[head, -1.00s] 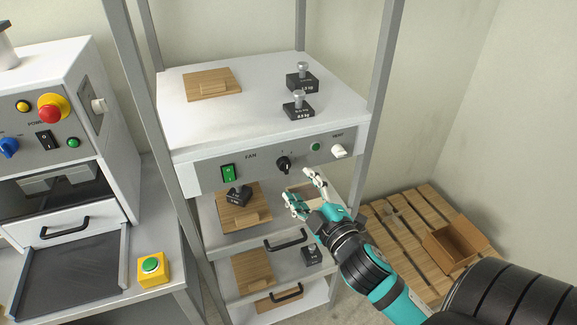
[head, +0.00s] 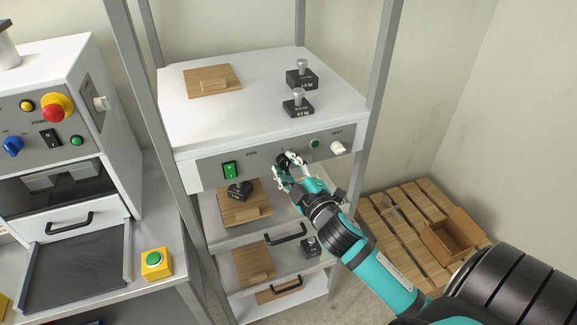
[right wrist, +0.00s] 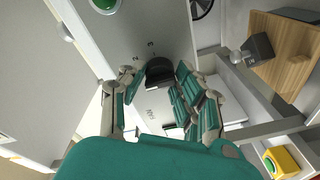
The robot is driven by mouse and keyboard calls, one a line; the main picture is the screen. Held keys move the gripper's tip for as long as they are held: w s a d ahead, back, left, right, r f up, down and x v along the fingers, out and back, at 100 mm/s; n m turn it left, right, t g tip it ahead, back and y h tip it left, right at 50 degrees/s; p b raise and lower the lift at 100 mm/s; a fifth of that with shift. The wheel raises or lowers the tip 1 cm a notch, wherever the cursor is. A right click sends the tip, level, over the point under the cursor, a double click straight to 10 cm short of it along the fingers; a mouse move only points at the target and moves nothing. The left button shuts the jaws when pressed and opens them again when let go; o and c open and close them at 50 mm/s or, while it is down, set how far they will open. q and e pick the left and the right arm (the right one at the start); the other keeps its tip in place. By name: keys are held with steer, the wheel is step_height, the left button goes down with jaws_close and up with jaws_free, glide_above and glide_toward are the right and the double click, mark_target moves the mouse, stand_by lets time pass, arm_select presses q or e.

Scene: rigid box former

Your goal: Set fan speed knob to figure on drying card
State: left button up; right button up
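The fan speed knob (head: 287,158) is a black knob on the grey control panel of the white drying unit, partly hidden by my right gripper in the head view. My right gripper (head: 288,172) is at the panel, its fingers around the knob. In the right wrist view the dark knob (right wrist: 159,70) sits between the spread fingertips of the right gripper (right wrist: 156,77), with small gaps seeming to show at its sides. The knob's pointer cannot be read. I cannot make out a drying card. My left gripper is not in view.
Weights (head: 298,106) and a wooden board (head: 212,80) lie on top. Metal posts (head: 384,60) flank the unit.

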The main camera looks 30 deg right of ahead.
jaws_close()
steer(key=shift+f+m, duration=0.1)
steer(key=shift+m, duration=0.4)
steer(key=m, duration=0.2)
steer(key=shift+m, duration=0.4)
steer(key=m, duration=0.4)
steer(key=shift+t, duration=0.4)
steer(key=m+h+p, duration=0.1)
steer(key=m, duration=0.4)
steer(key=shift+a+m, duration=0.15)
steer(key=shift+m, duration=0.25)
steer(key=m+h+p, duration=0.1)
steer(key=m, duration=0.4)
steer(key=shift+f+p, duration=0.1)
steer(key=shift+p, duration=0.2)
steer(key=shift+m, duration=0.5)
